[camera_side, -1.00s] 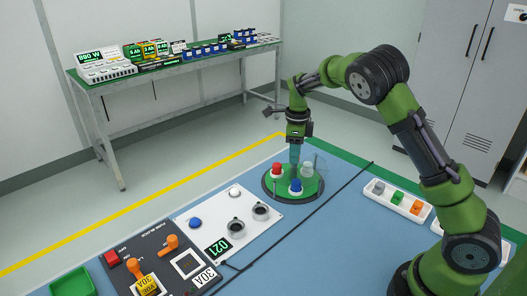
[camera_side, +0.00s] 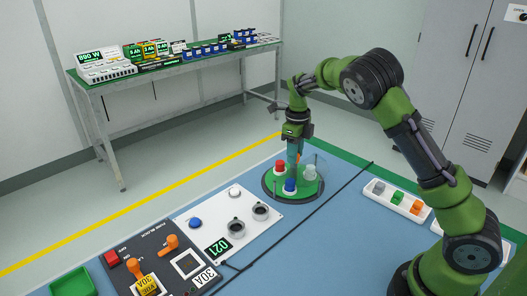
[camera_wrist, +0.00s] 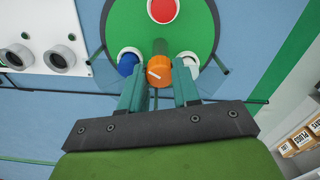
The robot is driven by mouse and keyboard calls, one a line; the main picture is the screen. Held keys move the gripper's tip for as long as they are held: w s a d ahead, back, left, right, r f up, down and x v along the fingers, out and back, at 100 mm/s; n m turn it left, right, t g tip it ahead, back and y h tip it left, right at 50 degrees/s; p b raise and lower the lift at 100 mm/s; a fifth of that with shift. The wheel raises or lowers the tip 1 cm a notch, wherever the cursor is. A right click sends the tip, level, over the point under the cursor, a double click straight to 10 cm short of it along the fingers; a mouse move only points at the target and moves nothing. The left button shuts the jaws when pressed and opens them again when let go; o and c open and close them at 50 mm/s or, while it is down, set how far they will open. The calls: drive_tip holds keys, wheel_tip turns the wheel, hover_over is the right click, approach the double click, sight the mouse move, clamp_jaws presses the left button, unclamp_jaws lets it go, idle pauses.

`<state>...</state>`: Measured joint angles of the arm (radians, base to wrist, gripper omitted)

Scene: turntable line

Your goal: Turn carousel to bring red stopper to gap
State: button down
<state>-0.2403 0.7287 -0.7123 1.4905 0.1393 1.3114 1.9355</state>
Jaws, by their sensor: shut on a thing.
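The carousel is a round green disc (camera_side: 283,195) on a dark base, also in the wrist view (camera_wrist: 120,22). The red stopper (camera_side: 281,168) is at its left rear; in the wrist view it is at the top (camera_wrist: 162,10). A blue stopper (camera_side: 290,187) is at the front, and at the left in the wrist view (camera_wrist: 127,61). A whitish stopper (camera_side: 310,172) is at the right. My gripper (camera_wrist: 160,80) is shut on an orange knob (camera_wrist: 158,73) between the blue and whitish stoppers. I cannot make out the gap clearly.
A white panel (camera_side: 246,206) with buttons and two dark round fittings is left of the carousel. A black cable (camera_side: 325,204) crosses the blue table to its right. A white strip (camera_side: 378,192) with coloured blocks lies farther right.

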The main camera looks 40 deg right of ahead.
drive_tip(key=shift+r, duration=0.1)
idle(0.3)
drive_tip(key=c, duration=0.8)
unclamp_jaws()
wheel_tip(320, 180, up, 17)
